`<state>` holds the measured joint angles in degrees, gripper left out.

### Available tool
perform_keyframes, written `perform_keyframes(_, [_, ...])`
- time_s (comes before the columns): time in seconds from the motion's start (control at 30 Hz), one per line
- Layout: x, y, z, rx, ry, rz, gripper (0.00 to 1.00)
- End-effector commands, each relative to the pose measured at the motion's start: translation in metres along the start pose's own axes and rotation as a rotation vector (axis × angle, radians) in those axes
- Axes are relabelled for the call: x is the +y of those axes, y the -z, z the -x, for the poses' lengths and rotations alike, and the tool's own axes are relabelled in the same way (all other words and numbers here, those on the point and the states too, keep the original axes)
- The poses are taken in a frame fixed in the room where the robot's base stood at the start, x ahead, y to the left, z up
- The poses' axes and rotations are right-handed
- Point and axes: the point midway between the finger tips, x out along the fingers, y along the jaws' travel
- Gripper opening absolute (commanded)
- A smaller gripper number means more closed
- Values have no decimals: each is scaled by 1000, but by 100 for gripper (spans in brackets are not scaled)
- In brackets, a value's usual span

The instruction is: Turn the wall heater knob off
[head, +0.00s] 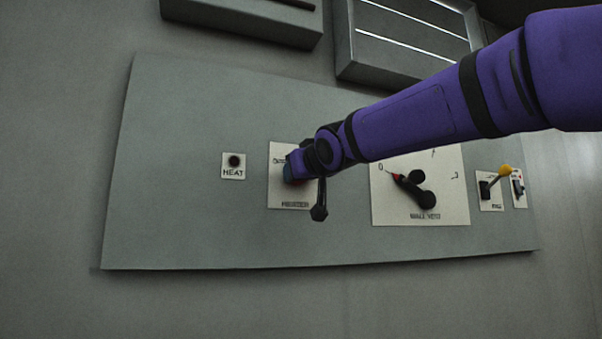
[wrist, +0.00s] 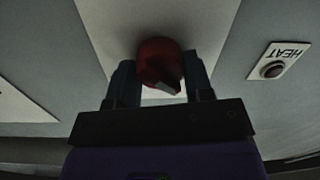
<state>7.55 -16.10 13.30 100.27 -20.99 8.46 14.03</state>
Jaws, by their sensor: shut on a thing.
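A dial plate (head: 440,210) on the wall panel carries a black knob (head: 415,186) with a red-tipped pointer near the 0 mark; its lower label seems to begin with WALL. My gripper (head: 291,170) is at a smaller white plate (head: 285,198) left of that dial. In the wrist view my gripper (wrist: 160,92) is shut on a red knob (wrist: 158,56), with one dark finger on each side. In the head view the gripper mostly hides this red knob, and its plate's label is too blurred to read surely. The knob's setting cannot be told.
A HEAT button plate (head: 233,166) is to the left of the gripper. A yellow-tipped lever (head: 500,172) and a small switch (head: 518,187) are at the panel's right end. Box-like fixtures (head: 408,45) jut out above the panel. My purple arm passes in front of the dial plate.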

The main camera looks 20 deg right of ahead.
Motion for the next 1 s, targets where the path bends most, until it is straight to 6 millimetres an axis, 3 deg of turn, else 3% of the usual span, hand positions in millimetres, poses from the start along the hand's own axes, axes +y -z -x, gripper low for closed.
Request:
perform_keyframes(0.63, [0,0,0,-3,-1,57,23])
perform_keyframes(0.67, [0,0,0,-3,-1,57,49])
perform_keyframes(0.77, [0,0,0,-3,-1,56,72])
perform_keyframes(1.0, [0,0,0,-3,-1,56,73])
